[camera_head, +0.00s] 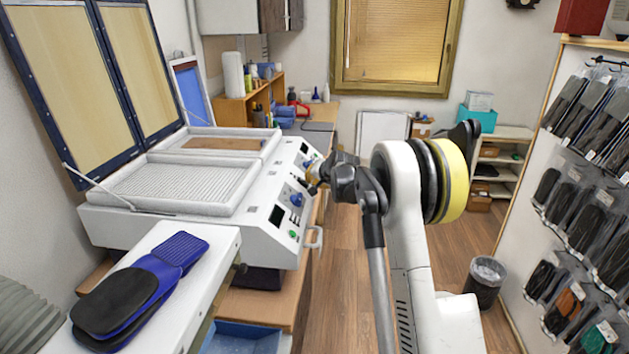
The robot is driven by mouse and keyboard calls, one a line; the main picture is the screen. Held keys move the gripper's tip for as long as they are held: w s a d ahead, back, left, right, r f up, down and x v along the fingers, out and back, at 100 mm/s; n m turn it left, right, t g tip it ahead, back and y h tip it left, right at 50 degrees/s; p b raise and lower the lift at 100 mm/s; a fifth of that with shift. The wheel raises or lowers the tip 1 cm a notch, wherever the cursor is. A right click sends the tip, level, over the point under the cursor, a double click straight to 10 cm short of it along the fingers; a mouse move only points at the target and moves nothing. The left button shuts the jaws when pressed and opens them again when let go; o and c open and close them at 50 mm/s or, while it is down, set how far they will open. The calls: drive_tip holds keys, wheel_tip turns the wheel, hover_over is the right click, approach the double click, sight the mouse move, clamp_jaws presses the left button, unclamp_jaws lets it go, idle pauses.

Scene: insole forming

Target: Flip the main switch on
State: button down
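The white forming machine (190,228) stands at the left with its two framed lids raised. Its sloped front panel (262,226) carries blue knobs (296,199), dark displays (277,215) and small green buttons (292,234). I cannot make out which control is the main switch, or its position. My gripper (311,181) is at the panel's right part, close to the knobs, and covers some of the panel there. Its fingers are small and partly hidden, so I cannot tell whether they are open or touch the panel.
Black and blue insoles (130,300) lie on a white surface (190,270) at the front left. A handle (314,238) sticks out from the machine's front. A bin (485,282) and a rack of packaged insoles (590,190) are at the right. Wooden floor (340,285) shows beside the machine.

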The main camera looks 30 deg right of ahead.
drive_tip(key=shift+f, duration=0.1)
drive_tip(key=shift+a+f+b, duration=0.15)
drive_tip(key=shift+f+b, duration=0.25)
drive_tip(key=shift+f, duration=0.1)
drive_tip(key=shift+w+r, duration=0.1)
drive_tip(key=shift+r, duration=0.1)
drive_tip(key=shift+r+p, duration=0.5)
drive_tip(key=shift+r, duration=0.1)
drive_tip(key=shift+r, duration=0.15)
